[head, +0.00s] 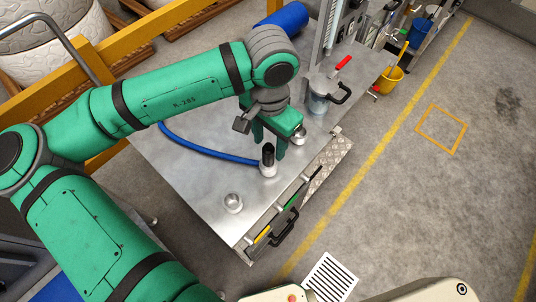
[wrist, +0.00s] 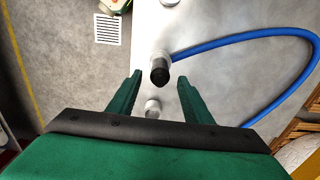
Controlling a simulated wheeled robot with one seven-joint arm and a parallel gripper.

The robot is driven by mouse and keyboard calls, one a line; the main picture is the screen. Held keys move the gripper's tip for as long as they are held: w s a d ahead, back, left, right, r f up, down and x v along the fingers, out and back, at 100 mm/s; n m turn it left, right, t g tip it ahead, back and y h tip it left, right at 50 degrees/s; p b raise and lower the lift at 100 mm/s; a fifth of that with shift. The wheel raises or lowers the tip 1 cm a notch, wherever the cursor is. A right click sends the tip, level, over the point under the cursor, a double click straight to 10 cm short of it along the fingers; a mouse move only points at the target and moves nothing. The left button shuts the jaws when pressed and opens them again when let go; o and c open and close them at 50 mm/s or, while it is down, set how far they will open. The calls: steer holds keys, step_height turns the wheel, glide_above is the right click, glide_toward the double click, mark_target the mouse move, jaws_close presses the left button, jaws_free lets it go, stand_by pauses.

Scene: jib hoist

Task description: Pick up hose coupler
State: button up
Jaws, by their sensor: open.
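The hose coupler (head: 267,158), with a black upper part and a pale metal lower part, stands on the metal bench top (head: 185,170). A blue hose (head: 205,151) runs from its base. My gripper (head: 269,143) has green fingers and is open and empty, close to the coupler in the head view. In the wrist view the coupler (wrist: 159,72) shows in the gap between the fingertips (wrist: 159,78), a little beyond them. No contact shows, and the height gap is hard to tell.
A metal cup-like piece (head: 233,203) stands near the bench's front corner. Another round metal piece (head: 298,133) is beside my gripper.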

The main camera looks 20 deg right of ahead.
mark_target(268, 155)
steer(key=shift+s+a+f, duration=0.1)
steer(key=shift+f, duration=1.25)
steer(key=shift+s+a+f, duration=0.1)
steer(key=shift+f, duration=1.25)
steer(key=shift+c, duration=0.7)
jaws_close()
steer(key=shift+r, duration=0.1)
